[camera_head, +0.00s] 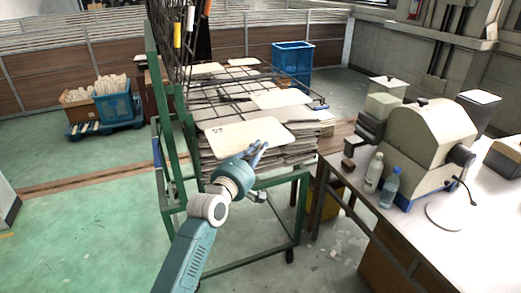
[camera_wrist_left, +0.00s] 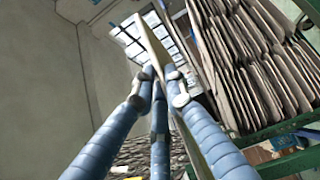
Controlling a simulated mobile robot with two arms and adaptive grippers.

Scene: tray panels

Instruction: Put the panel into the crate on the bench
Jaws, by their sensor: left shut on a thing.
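The panel (camera_head: 238,135) is a thin, cream, round-cornered sheet in front of the top of a rack of stacked sheets. My left gripper (camera_head: 257,151) is shut on its near edge. In the left wrist view the blue fingers (camera_wrist_left: 160,82) close around the panel (camera_wrist_left: 152,42), which shows nearly edge-on. Whether the panel touches the stack below, I cannot tell. The bench (camera_head: 407,232) stands at the right; I cannot make out a crate on it. My right gripper is not in view.
The green-framed rack (camera_head: 173,120) holds several stacked sheets with wire shelves. On the bench stand a beige machine (camera_head: 430,135), a white bottle (camera_head: 373,173), a clear blue bottle (camera_head: 389,188) and a round white plate (camera_head: 452,212). A blue crate (camera_head: 292,58) stands behind the rack.

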